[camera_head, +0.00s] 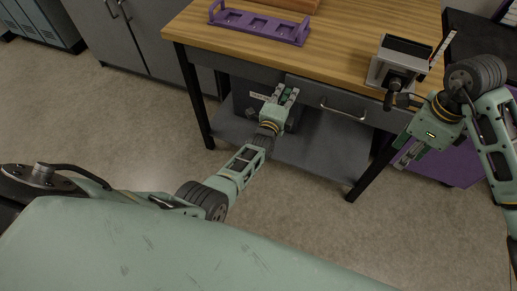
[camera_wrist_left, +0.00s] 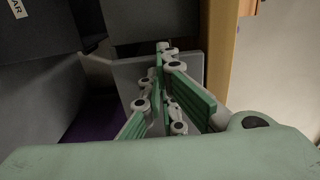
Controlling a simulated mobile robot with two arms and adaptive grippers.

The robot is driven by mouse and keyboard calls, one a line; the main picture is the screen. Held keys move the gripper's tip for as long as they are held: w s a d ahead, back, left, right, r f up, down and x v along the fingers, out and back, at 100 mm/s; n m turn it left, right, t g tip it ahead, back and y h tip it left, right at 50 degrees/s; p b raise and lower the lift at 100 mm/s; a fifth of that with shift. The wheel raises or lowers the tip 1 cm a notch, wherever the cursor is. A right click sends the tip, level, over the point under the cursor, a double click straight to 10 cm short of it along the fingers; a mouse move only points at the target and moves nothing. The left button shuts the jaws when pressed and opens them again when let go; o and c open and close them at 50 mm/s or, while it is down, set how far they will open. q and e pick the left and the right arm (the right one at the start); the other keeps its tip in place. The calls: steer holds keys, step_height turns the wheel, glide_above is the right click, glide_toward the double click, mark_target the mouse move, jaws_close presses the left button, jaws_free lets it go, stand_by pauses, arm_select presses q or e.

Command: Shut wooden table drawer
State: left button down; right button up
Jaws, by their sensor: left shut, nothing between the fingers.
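The wooden table (camera_head: 330,50) has a grey drawer (camera_head: 372,118) under its front edge, with a silver bar handle (camera_head: 343,110). The drawer front lies close to the table's front; I cannot tell whether a small gap is left. My left gripper (camera_head: 287,94) is shut and empty, at the left end of the drawer front and left of the handle. Whether it touches the drawer is unclear. In the left wrist view its green fingers (camera_wrist_left: 165,55) are together beside the wooden table edge (camera_wrist_left: 218,60). My right gripper (camera_head: 407,155) hangs low at the right, its fingertips partly hidden.
A purple rack (camera_head: 260,24) and a grey device (camera_head: 393,64) with a black knob stand on the tabletop. A dark box (camera_head: 245,98) sits on the lower shelf (camera_head: 315,140). Black table legs (camera_head: 372,172) bound the space. The floor in front is clear.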

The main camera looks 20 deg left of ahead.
mark_target(290, 86)
arm_select(q)
steer(key=shift+w, duration=1.45)
steer(key=shift+r, duration=0.25)
steer(key=shift+w+r, duration=0.15)
steer(key=shift+r, duration=0.05)
steer(key=shift+s+d+f, duration=0.1)
steer(key=shift+s+f, duration=0.05)
steer(key=shift+s, duration=0.35)
steer(key=shift+s+f, duration=0.15)
steer(key=shift+s, duration=0.3)
steer(key=s, duration=1.2)
steer(key=shift+s, duration=0.25)
steer(key=shift+f, duration=0.1)
